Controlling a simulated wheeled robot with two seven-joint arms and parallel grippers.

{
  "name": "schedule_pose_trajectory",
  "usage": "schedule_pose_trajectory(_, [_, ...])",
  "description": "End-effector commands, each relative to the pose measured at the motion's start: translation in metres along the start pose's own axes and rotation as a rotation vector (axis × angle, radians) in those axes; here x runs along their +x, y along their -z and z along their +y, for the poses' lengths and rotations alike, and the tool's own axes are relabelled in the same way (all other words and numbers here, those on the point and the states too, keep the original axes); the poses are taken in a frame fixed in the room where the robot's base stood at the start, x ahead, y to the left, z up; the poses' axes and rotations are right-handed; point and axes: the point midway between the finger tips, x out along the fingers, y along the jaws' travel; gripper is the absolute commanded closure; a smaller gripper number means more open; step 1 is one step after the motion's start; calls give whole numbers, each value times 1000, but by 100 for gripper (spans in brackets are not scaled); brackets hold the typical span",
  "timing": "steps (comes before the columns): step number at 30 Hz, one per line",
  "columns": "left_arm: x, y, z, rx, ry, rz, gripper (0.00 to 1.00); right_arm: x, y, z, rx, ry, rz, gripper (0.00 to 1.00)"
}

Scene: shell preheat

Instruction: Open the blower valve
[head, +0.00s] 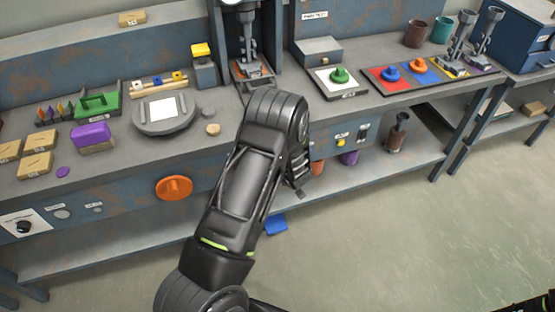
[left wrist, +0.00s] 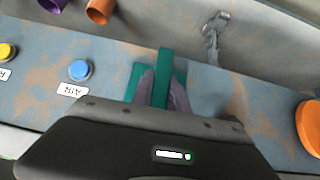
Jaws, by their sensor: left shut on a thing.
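In the left wrist view, a teal valve handle (left wrist: 166,62) with an upright bar and a wider part behind it sits on the worn blue-grey bench front. I take it to be the blower valve. My left gripper (left wrist: 164,88) is shut on the bar, with a finger at each side. In the head view my own arm hides the handle and the left gripper.
A blue button (left wrist: 80,70) labelled AIR is left of the handle in the wrist view. An orange round knob (head: 174,188) is on the bench front, left of my arm. A yellow button (head: 341,142) is to its right. Open floor lies at lower right.

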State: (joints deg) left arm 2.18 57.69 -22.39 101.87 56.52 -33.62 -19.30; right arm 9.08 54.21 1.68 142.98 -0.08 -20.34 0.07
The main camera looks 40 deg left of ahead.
Motion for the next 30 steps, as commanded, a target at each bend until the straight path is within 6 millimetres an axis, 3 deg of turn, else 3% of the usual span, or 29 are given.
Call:
schedule_pose_trajectory(3, [-1,1,1,21,18,1,100,-8,0,-3,0,0,-1,64])
schedule_pose_trajectory(17, [1,0,0,30,29,2,100,-8,0,-3,0,0,-1,64])
schedule_pose_trajectory(18, [1,0,0,30,29,2,77,-8,0,-3,0,0,-1,64])
schedule_pose_trajectory(25, [1,0,0,29,29,1,58,-8,0,-3,0,0,-1,64])
schedule_pose_trajectory(30, [1,0,0,29,29,1,58,-8,0,-3,0,0,-1,64])
